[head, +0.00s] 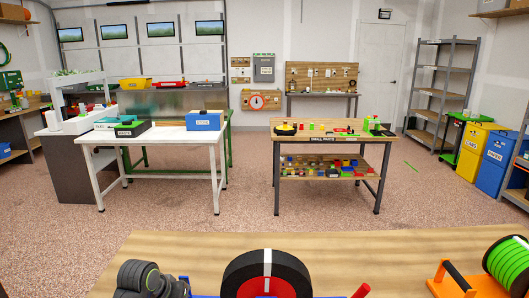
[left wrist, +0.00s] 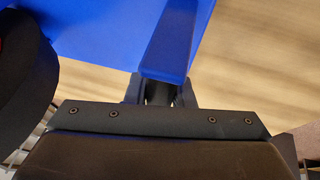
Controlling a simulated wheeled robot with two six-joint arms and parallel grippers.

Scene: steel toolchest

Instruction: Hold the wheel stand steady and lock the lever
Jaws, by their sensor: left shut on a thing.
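The wheel (head: 267,268) stands upright at the bottom middle of the head view, black with a white stripe and a red centre. Its lower part and most of the stand are cut off by the picture's edge. A red lever tip (head: 361,291) shows just right of it. In the left wrist view the blue wheel stand (left wrist: 105,30) fills the upper middle, with a dark round edge of the wheel (left wrist: 25,85) at the left. My left gripper (left wrist: 160,92) is shut on a blue bar of the stand. My right gripper is not in view.
An orange holder (head: 447,278) with a green-striped roll (head: 508,262) stands at the right. The bench behind the wheel is clear. Other tables stand farther back.

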